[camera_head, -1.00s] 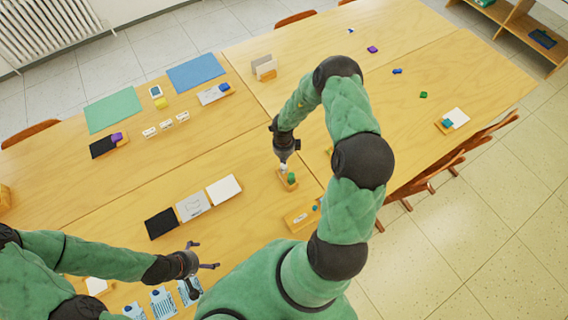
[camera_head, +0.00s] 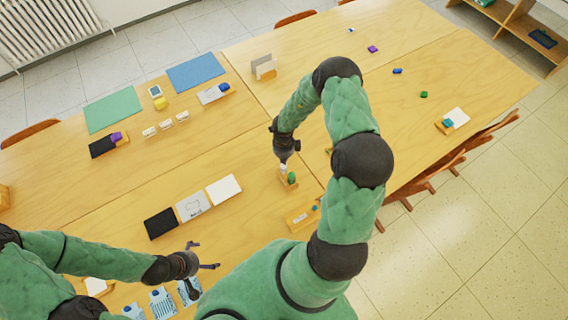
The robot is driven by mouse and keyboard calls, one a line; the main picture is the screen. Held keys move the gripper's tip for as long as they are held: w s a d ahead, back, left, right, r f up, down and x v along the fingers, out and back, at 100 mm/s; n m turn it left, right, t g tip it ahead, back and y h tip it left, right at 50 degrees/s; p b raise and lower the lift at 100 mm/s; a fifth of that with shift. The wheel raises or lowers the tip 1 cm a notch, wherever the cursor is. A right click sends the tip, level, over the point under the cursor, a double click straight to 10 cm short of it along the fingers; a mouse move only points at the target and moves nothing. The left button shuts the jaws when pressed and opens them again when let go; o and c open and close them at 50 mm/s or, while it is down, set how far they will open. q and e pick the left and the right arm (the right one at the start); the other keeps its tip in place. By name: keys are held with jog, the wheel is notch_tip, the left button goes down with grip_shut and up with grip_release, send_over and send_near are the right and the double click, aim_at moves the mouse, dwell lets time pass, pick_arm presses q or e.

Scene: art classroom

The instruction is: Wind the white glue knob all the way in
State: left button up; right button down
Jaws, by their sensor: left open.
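A small wooden holder (camera_head: 285,184) stands on the table near the middle of the view, with a green piece (camera_head: 291,178) on it. A small white piece, seemingly the white glue knob (camera_head: 283,169), shows at its far end. My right gripper (camera_head: 284,161) points down right at the white piece; its fingers are too small to tell whether they are closed on it. My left gripper (camera_head: 205,256) is open and empty over the near table, left of my body, well away from the holder.
Black, grey and white cards (camera_head: 193,207) lie left of the holder. Another wooden block (camera_head: 302,216) lies nearer, to its right. Blue cards (camera_head: 162,302) lie below my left gripper.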

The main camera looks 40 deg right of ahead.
jog(key=shift+f+b, duration=0.4)
jog(key=shift+f, duration=0.35)
dwell(0.3)
jog(key=shift+r+p, duration=0.2)
jog(key=shift+p, duration=0.1)
jog(key=shift+r+p, duration=0.2)
jog(key=shift+p, duration=0.1)
jog(key=shift+r, duration=0.15)
jog(key=shift+c, duration=1.2)
grip_release()
